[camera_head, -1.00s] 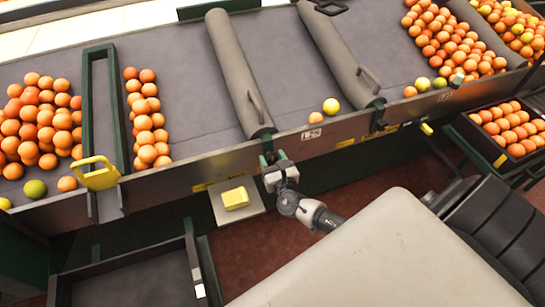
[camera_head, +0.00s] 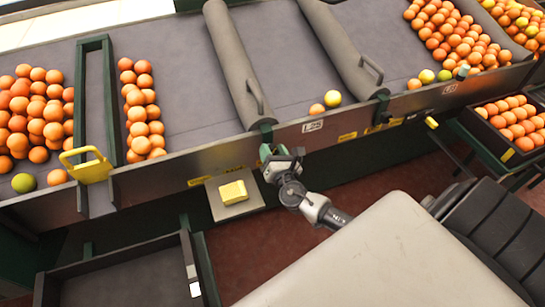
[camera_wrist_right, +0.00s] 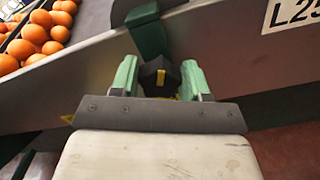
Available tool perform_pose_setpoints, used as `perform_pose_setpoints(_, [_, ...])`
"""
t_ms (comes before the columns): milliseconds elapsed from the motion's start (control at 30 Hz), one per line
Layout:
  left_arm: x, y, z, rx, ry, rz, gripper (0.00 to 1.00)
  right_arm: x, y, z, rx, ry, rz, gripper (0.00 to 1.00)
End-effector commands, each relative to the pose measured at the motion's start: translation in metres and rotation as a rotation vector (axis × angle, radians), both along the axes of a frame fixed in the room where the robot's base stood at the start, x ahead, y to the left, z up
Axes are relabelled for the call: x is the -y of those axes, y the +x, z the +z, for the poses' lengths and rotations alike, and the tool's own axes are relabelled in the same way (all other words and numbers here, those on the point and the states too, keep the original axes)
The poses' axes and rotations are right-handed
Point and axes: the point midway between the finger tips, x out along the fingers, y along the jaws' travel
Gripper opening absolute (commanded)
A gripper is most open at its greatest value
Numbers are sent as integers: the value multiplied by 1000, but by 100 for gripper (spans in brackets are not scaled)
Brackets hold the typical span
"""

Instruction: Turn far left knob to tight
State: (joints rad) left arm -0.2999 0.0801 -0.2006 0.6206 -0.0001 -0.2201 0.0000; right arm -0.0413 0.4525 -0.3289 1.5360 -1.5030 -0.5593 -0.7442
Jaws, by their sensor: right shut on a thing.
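A black knob (camera_wrist_right: 160,78) with a yellow mark on its face shows in the right wrist view, just below a dark green bracket (camera_wrist_right: 148,32) on the conveyor's metal side wall. The green fingers of my right gripper (camera_wrist_right: 160,82) are on either side of it, shut on it. In the head view my right gripper (camera_head: 267,152) is at the front wall, below the lower end of the left grey roller-like bar (camera_head: 236,70). The knob is hidden there by the gripper. My left gripper is in neither current view.
A yellow block (camera_head: 233,193) sits on a small plate (camera_head: 222,212) left of my right gripper. Oranges (camera_head: 37,112) lie on the belt. A yellow handle (camera_head: 88,165) is at the front left, and a dark tray (camera_head: 130,282) below. An L25 label (camera_head: 313,126) is to the right.

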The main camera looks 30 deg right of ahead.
Motion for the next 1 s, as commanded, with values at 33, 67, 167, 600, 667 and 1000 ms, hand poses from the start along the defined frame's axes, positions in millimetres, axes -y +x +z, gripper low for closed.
perform_pose_setpoints(33, [0, 0, -12, 0, 0, 0, 44, 0, 0, -6, 11, 46, 0, 22])
perform_pose_setpoints(67, [0, 0, -15, 0, 0, 0, 44, 0, 0, -6, 19, 74, 1, 22])
perform_pose_setpoints(167, [0, 0, -25, 0, 0, 0, 44, 1, 0, -6, 41, 167, 0, 22])
perform_pose_setpoints(600, [0, 0, -62, 0, 0, 1, 44, 3, -1, -6, 139, 574, 0, 22])
perform_pose_setpoints(667, [0, 0, -66, 0, 0, 1, 44, 3, -1, -6, 153, 630, -1, 22])
perform_pose_setpoints(1000, [0, 0, -82, -1, 0, 1, 44, 4, -1, -7, 220, 914, -2, 22])
